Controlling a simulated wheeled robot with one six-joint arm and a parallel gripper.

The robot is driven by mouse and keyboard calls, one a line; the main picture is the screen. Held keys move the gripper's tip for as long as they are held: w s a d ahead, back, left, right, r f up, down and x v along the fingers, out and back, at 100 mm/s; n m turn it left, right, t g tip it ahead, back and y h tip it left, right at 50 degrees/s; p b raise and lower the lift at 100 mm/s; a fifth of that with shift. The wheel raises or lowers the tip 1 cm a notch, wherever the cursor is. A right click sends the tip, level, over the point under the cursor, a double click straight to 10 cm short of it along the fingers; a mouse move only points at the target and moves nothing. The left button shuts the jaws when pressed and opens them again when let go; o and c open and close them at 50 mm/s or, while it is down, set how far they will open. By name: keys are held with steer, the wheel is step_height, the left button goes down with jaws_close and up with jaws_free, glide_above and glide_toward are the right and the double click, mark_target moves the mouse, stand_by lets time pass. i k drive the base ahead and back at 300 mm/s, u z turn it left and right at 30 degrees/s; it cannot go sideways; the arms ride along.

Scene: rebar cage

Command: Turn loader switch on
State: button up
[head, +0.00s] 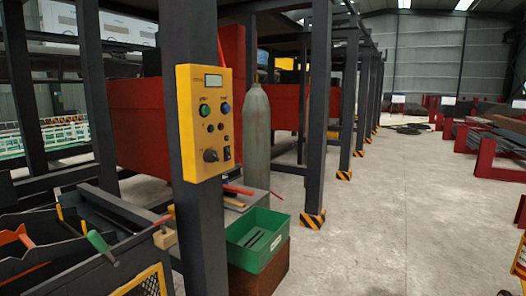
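A yellow control box (186,112) is mounted on a dark steel post (192,235) left of centre in the head view. It carries a small display (213,81), a green button (205,110) and a blue button (225,109). Low on its face are a black rotary knob (210,155) and a small dark switch (227,153). The labels are too small to read, so I cannot tell which control is the loader switch or its position. My gripper is not in view.
A grey gas cylinder (257,135) stands behind the box. A green bin (252,258) sits on a brown crate (262,282) beside the post. A dark tool tray (70,262) with several tools is at lower left.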

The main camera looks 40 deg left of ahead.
mark_target(209, 156)
steer(key=u, duration=0.05)
steer(key=i, duration=0.7)
steer(key=u, duration=0.95)
steer(key=i, duration=0.65)
steer(key=u, duration=0.65)
